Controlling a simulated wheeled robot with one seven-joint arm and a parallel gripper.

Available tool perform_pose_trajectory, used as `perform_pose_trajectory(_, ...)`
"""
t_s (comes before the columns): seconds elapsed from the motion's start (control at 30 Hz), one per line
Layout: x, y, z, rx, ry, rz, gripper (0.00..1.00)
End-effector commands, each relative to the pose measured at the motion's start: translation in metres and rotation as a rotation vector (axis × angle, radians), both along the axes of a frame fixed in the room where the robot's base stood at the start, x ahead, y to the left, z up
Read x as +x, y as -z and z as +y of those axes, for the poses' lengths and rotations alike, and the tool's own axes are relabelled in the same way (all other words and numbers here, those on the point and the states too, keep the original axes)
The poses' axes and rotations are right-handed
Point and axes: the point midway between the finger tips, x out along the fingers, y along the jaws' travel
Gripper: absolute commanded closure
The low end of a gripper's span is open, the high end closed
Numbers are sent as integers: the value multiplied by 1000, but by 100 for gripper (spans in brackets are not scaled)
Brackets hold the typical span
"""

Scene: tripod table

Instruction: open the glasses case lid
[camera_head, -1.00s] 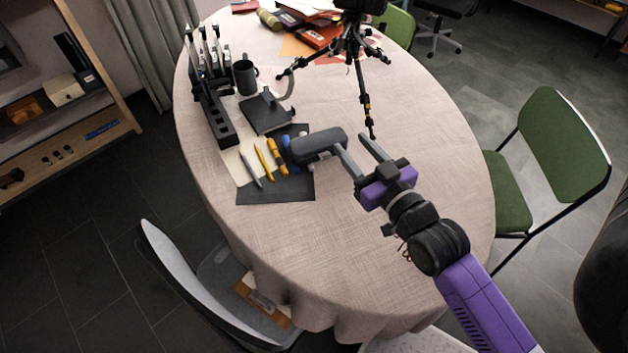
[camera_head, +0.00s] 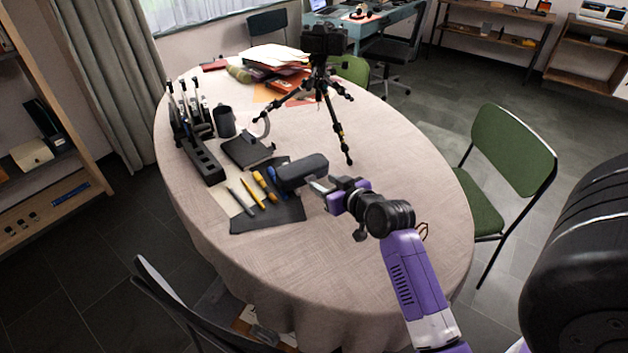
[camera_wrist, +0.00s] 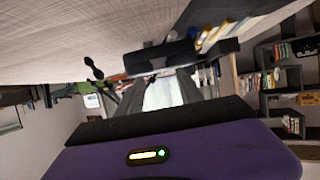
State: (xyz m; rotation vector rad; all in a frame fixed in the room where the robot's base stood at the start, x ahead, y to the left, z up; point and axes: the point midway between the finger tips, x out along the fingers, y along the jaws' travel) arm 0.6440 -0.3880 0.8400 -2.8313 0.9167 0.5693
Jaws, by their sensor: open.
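The dark grey glasses case (camera_head: 302,170) lies on the table beside the tools, and its lid looks shut. My gripper (camera_head: 320,186) is open at the case's right end, low over the table. In the head view the fingertips overlap the case's edge, and I cannot tell whether they touch it. In the wrist view the case (camera_wrist: 160,55) is a dark shape just beyond the fingers of my gripper (camera_wrist: 162,82). The case's far side is hidden.
The round table (camera_head: 400,240) is clear to the right and front. A tripod (camera_head: 335,120) stands behind the case. A green chair (camera_head: 510,150) stands at right.

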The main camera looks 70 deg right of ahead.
Motion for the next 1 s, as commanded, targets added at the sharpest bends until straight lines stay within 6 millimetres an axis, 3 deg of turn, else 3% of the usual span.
perform_pose_trajectory(0.33, 37, 18, -27, -1, 1, -2, 56)
perform_pose_trajectory(0.73, 42, 21, -31, -1, 1, -1, 56)
perform_pose_trajectory(0.93, 42, 21, -31, -1, 1, -1, 96)
perform_pose_trajectory(1.0, 42, 21, -31, -1, 1, -1, 100)
